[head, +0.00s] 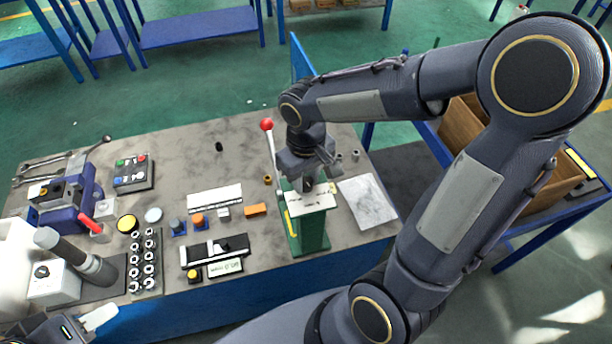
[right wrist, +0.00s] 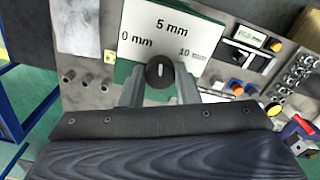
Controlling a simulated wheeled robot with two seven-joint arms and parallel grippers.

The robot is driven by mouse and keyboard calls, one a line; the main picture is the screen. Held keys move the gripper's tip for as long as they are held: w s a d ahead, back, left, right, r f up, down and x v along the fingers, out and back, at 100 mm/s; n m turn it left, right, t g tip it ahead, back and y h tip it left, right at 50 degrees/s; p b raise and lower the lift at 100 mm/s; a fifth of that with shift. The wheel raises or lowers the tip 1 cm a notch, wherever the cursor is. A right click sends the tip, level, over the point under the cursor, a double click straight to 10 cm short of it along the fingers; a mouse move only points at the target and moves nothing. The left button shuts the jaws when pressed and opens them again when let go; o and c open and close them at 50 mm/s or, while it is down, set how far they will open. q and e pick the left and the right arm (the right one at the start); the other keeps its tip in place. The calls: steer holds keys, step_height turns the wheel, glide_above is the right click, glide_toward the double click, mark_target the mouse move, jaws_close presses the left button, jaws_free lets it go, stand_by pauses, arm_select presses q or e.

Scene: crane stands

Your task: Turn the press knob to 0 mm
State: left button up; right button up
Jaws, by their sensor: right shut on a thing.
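The press (head: 311,232) is a green stand with a pale top plate and a red-ball lever (head: 267,125). In the right wrist view its white dial plate (right wrist: 190,22) reads 0 mm at left, 5 mm at top and 10 mm at right. The round black press knob (right wrist: 160,71) has a white pointer line standing nearly upright, towards 5 mm. My right gripper (right wrist: 160,82) is shut on the knob, one finger on each side; it also shows over the press in the head view (head: 310,178). My left gripper (head: 92,322) is low at the left, partly cut off, its jaw opening unclear.
A grey marbled plate (head: 367,200) lies right of the press. Left of it are an orange block (head: 255,210), a white strip (head: 214,198), a black gauge (head: 215,250) and a rack of metal parts (head: 145,262). A button box (head: 133,173) stands further back. The back middle is mostly clear.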

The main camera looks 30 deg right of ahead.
mark_target(306, 181)
steer(key=n, duration=0.4)
steer(key=shift+r+n, duration=0.1)
steer(key=shift+n, duration=0.2)
steer(key=shift+n+p, duration=0.55)
steer(key=shift+n, duration=1.65)
steer(key=o, duration=1)
step_height(306, 181, up, 8)
steer(key=shift+f, duration=0.15)
